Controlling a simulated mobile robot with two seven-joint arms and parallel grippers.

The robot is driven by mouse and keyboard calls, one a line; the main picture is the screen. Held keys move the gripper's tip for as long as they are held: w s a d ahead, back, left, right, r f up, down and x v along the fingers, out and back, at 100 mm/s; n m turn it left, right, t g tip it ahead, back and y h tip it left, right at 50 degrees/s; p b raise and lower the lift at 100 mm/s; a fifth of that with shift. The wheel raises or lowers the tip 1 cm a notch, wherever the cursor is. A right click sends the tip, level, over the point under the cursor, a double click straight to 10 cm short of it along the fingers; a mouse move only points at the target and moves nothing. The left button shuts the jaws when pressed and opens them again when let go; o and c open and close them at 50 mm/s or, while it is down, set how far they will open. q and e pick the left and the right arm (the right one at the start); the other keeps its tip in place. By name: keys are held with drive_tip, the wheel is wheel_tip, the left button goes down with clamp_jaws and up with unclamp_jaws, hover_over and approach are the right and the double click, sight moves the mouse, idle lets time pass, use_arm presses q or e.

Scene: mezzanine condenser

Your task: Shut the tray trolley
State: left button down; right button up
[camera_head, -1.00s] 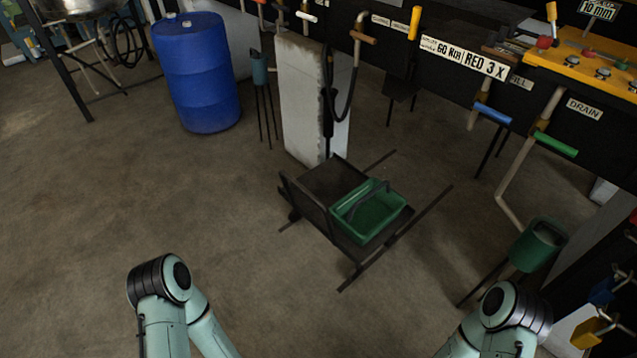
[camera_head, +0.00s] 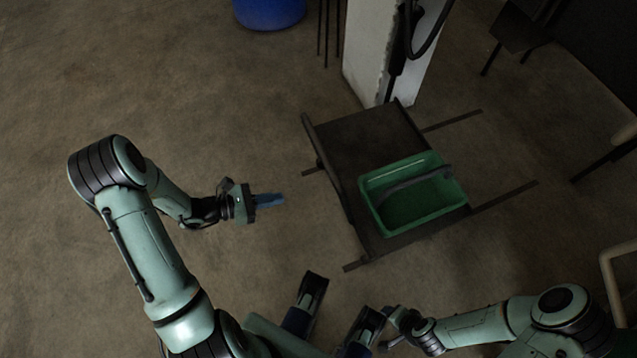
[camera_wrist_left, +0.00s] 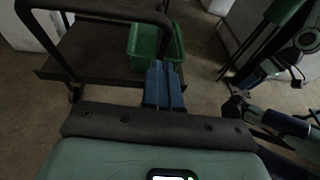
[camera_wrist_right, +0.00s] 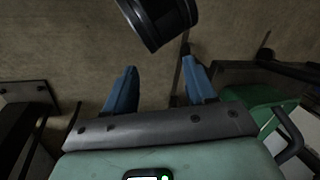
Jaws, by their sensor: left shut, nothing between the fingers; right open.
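The tray trolley (camera_head: 355,140) is a dark flat tray on two floor rails, with a raised rim on its left side in the head view. A green basket (camera_head: 398,215) with a dark handle sits on it. In the left wrist view the trolley (camera_wrist_left: 95,55) shows a dark bar handle (camera_wrist_left: 105,10), with the green basket (camera_wrist_left: 175,45) behind. My left gripper (camera_head: 270,200) is shut and empty, left of the trolley and apart from it. My right gripper (camera_wrist_right: 158,85) is open and empty; the basket (camera_wrist_right: 262,100) shows at right in its view. Its fingers are hard to make out in the head view.
A white, worn post (camera_head: 375,50) stands just behind the trolley with a dark hose on it. A blue barrel (camera_head: 268,10) stands at the back. The rails (camera_head: 505,196) run to the right. The floor left of the trolley is clear.

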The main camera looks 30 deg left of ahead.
use_arm(q)
drive_tip(key=w+d+f+t+b, duration=0.1)
drive_tip(key=w+d+b, duration=0.2)
drive_tip(key=w+d, duration=0.4)
drive_tip(key=w, duration=0.5)
drive_tip(key=shift+f+n+t, duration=0.25)
drive_tip(key=shift+n+t, duration=0.05)
drive_tip(key=shift+n, duration=0.1)
use_arm(e)
drive_tip(key=w+d+f+t+h, duration=0.1)
drive_tip(key=w+d+f, duration=0.1)
drive_tip(key=w+f, duration=0.2)
drive_tip(key=shift+w+d+t, duration=0.3)
drive_tip(key=shift+w+d, duration=0.05)
drive_tip(key=shift+w, duration=0.55)
use_arm(q)
drive_tip(key=shift+w+d, duration=0.1)
use_arm(e)
drive_tip(key=shift+d+r, duration=0.1)
drive_tip(key=shift+d, duration=0.05)
